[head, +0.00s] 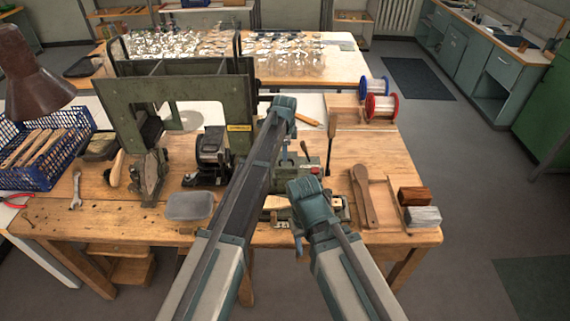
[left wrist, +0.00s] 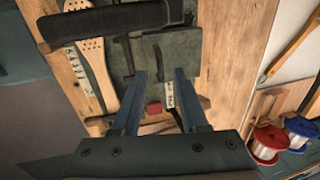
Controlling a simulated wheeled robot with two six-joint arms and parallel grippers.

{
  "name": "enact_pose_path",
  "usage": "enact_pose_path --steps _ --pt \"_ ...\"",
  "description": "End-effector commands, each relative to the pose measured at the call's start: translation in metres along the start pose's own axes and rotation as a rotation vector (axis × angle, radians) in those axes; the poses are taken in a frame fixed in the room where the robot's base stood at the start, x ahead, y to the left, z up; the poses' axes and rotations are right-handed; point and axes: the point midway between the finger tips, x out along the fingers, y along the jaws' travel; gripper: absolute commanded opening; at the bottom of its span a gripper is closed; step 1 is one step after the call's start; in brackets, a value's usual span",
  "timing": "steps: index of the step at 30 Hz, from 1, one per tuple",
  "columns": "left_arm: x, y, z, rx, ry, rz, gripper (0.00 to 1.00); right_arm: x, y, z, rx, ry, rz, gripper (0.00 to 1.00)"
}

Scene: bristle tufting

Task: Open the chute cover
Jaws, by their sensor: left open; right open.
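A small green machine (head: 311,169) with a lever stands on the bench in the head view, partly hidden by my arms. In the left wrist view a flat dark green plate (left wrist: 172,55), possibly the chute cover, lies just beyond the fingertips. A red knob (left wrist: 153,107) and a pale labelled strip (left wrist: 170,96) show between the fingers. My left gripper (left wrist: 161,76) is open and empty above the machine; it also shows in the head view (head: 284,108). My right gripper (head: 309,191) is open, lower and nearer the bench front; its fingers are mostly hidden.
A wooden paddle (head: 362,194) lies right of the machine beside a brown block (head: 414,196) and a grey block (head: 422,217). Red (head: 381,106) and blue (head: 373,88) spools stand behind. A large green frame (head: 130,103) and a blue crate (head: 45,150) stand left.

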Motion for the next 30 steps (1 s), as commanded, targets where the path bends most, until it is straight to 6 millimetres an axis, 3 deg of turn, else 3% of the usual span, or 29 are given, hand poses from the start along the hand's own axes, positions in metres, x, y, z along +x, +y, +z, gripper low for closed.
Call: enact_pose_path --steps 1,6,17,24,30 --pt "0.015 0.001 0.0 0.0 0.0 0.0 0.43 0.015 -0.001 -0.001 0.0 0.0 0.0 0.5" --pt "0.03 0.0 0.0 0.0 0.0 0.0 0.43 0.03 -0.003 -0.002 0.001 0.0 0.0 0.5" --pt "0.032 0.0 0.0 0.0 0.0 0.0 0.43 0.031 -0.003 -0.002 0.001 0.0 0.0 0.5" --pt "0.032 0.0 0.0 0.0 0.0 0.0 0.02 0.031 -0.003 -0.002 0.001 0.0 0.0 0.5" --pt "0.032 0.0 0.0 0.0 0.0 0.0 0.0 0.031 -0.003 -0.002 0.001 0.0 0.0 0.5"
